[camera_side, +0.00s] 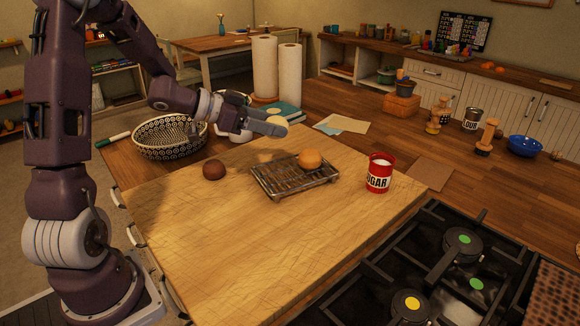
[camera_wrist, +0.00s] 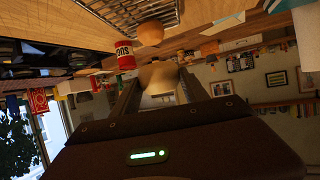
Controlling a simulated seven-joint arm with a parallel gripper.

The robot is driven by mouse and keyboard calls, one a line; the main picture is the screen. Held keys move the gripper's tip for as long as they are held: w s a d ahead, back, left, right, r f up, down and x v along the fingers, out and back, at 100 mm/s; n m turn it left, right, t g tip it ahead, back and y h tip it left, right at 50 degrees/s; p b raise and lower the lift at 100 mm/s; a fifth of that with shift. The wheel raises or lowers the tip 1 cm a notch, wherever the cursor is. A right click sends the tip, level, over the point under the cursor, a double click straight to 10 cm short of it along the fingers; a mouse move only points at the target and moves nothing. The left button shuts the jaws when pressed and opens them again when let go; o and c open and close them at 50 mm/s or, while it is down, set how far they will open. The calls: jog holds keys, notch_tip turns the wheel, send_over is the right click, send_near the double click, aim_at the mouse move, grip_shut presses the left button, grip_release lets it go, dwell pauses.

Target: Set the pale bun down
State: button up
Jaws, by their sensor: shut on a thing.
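My gripper (camera_side: 270,126) is shut on the pale bun (camera_side: 277,120), above the far edge of the cutting board (camera_side: 215,235). The fingers partly hide the bun in the side view. In the wrist view the pale bun (camera_wrist: 158,74) shows between the fingertips of my gripper (camera_wrist: 158,88). A wire rack (camera_side: 270,186) lies on the board, to the right of and nearer than my gripper. An orange-brown bun (camera_side: 310,159) sits on the rack. A dark brown bun (camera_side: 214,170) sits on the board left of the rack.
A red sugar tin (camera_side: 379,174) stands on the board right of the rack. A patterned basket (camera_side: 160,140) and paper towel rolls (camera_side: 265,70) stand behind the board. A stove (camera_side: 450,260) is at the right front. The board's front is clear.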

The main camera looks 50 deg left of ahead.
aim_at(272, 137)
jog(key=f, duration=0.1)
jog(key=d, duration=0.1)
jog(key=f, duration=0.1)
jog(key=shift+s+d+f+m+g+h, duration=0.25)
jog(key=shift+s+f+m+g+h, duration=0.05)
jog(key=shift+s+f+m+h, duration=0.1)
notch_tip(272, 137, down, 7)
jog(key=shift+f, duration=0.15)
jog(key=shift+f, duration=0.1)
jog(key=o, duration=1.4)
jog(key=shift+c, duration=0.2)
